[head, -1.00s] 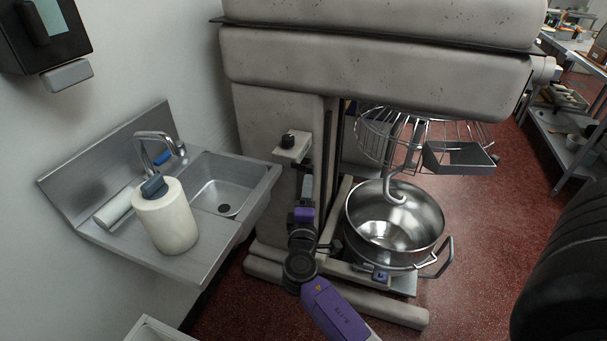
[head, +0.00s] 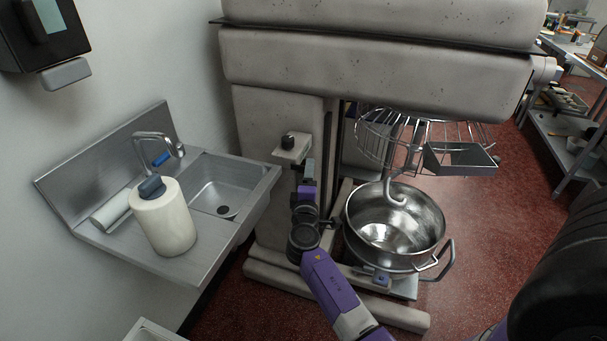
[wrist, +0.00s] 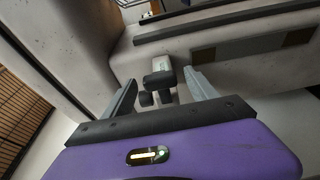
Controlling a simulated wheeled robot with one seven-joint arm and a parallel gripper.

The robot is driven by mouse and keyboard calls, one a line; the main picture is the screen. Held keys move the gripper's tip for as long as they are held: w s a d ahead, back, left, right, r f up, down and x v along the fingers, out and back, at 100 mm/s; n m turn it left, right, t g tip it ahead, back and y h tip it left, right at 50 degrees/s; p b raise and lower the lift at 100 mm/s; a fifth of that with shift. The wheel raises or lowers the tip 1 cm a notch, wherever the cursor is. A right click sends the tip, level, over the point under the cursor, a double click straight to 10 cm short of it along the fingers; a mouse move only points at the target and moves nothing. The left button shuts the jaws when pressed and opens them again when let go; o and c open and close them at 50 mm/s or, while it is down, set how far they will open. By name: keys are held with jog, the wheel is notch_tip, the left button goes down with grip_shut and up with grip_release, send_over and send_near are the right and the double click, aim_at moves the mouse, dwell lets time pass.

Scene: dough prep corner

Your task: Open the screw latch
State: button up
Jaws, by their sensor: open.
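A dark grey screw latch (wrist: 161,82) with a short stubby handle and rounded ends sits against the pale mixer body in the wrist view. My gripper (wrist: 163,88) is open, with one finger on each side of the latch and a visible gap on both sides. I cannot tell how deep the latch lies between the fingers. In the head view my gripper (head: 309,168) reaches up beside the mixer column. I cannot make out the latch for certain there. A black knob (head: 288,142) on a pale bracket is just up and left of my gripper.
The mixer body (head: 370,65) overhangs at the back. Its steel bowl (head: 395,240) and wire guard (head: 380,135) are to the right. Red floor lies open further right.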

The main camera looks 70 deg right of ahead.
jog(key=c, duration=1.2)
jog(key=shift+w+a, duration=0.3)
jog(key=shift+a, duration=0.6)
jog(key=shift+a+f, duration=0.1)
jog(key=shift+w+a+b, duration=0.4)
jog(key=shift+w+a, duration=0.05)
jog(key=shift+a, duration=0.3)
jog(key=shift+w+a+b, duration=0.3)
jog(key=shift+w+a, duration=0.25)
jog(key=shift+a, duration=0.1)
